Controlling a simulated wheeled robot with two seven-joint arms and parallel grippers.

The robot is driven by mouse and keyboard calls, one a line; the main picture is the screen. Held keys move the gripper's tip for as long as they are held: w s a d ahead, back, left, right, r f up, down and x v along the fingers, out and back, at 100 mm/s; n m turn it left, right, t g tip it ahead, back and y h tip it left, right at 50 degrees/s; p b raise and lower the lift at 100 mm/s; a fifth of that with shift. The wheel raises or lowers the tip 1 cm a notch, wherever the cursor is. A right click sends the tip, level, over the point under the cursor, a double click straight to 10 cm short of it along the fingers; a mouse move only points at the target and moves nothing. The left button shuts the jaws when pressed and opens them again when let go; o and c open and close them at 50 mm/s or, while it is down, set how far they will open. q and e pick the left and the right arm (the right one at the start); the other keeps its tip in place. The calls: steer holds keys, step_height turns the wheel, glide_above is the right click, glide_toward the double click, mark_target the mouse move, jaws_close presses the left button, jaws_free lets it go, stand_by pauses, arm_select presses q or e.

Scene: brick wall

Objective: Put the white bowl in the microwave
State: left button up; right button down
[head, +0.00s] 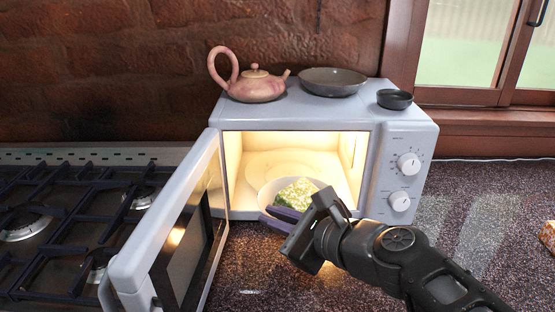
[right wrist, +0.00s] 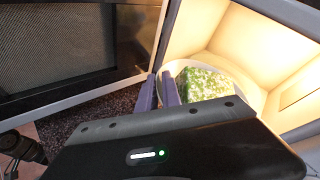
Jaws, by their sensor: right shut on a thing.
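The white bowl (head: 268,190) with green and pale food (head: 296,193) in it is at the mouth of the microwave (head: 225,112), partly inside the lit opening. My right gripper (head: 282,215) is shut on the near left rim of the bowl. In the right wrist view the purple fingers (right wrist: 158,90) meet the rim beside the food (right wrist: 203,84), and the bowl (right wrist: 240,84) shows behind. The microwave door (head: 165,225) stands open to the left. The turntable plate shows inside. The bowl's front side is hidden by my gripper. My left gripper is not in view.
A pink teapot (head: 256,85), a grey dish (head: 333,82) and a small dark bowl (head: 394,99) stand on top of the microwave. A gas stove (head: 60,225) is at the left, close to the open door.

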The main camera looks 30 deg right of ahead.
mark_target(261, 197)
steer(key=shift+w+r, duration=0.2)
steer(key=shift+w, duration=0.2)
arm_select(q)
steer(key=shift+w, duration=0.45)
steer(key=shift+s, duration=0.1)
arm_select(e)
steer(key=shift+s, duration=0.15)
steer(key=shift+w+d+r+p, duration=0.1)
steer(key=shift+w+r+p, duration=0.2)
steer(key=shift+p, duration=0.15)
steer(key=w+p, duration=0.1)
steer(key=p, duration=0.1)
steer(key=w+d+p, duration=0.1)
steer(key=shift+w+p, duration=0.2)
steer(key=shift+p, duration=0.2)
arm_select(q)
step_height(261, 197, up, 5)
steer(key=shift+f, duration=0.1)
arm_select(e)
steer(key=w+d, duration=0.5)
steer(key=w, duration=0.4)
steer(key=shift+w+f, duration=0.25)
steer(key=shift+w, duration=0.1)
